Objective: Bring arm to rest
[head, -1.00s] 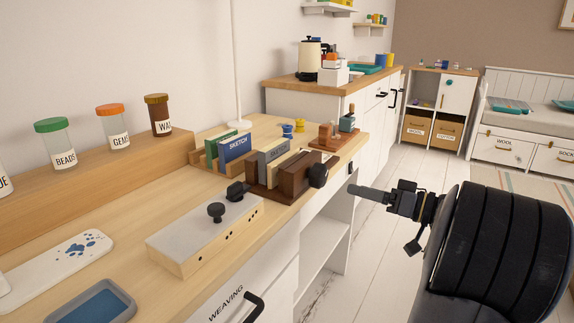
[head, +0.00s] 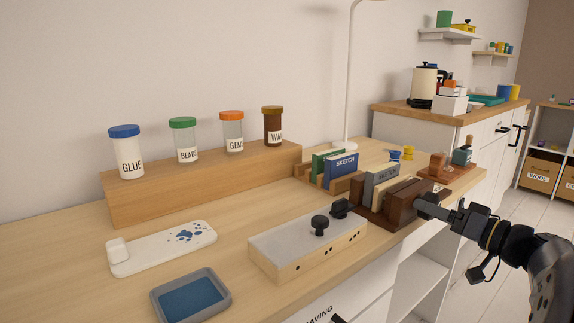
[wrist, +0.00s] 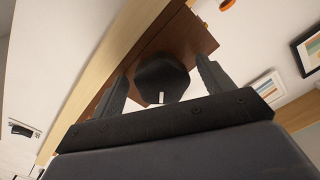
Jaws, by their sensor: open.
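My gripper (head: 428,208) is at the right of the desk in the head view, its fingers pointing left toward the brown wooden holder (head: 378,219). In the wrist view my gripper (wrist: 162,70) is open, with one finger on each side of a black knob (wrist: 163,84). The knob is on the brown holder's end, and the fingers look apart from its sides. In the head view the fingertips overlap the knob, so I cannot tell the exact gap in depth. My arm reaches in from the lower right.
The desk (head: 60,240) carries a grey-topped wooden box with black knobs (head: 305,240), a blue tray (head: 190,297), a white board (head: 160,248) and a riser (head: 205,185) with labelled jars. A stamp rack (head: 445,170) stands behind the holder. Floor (head: 510,203) is clear at right.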

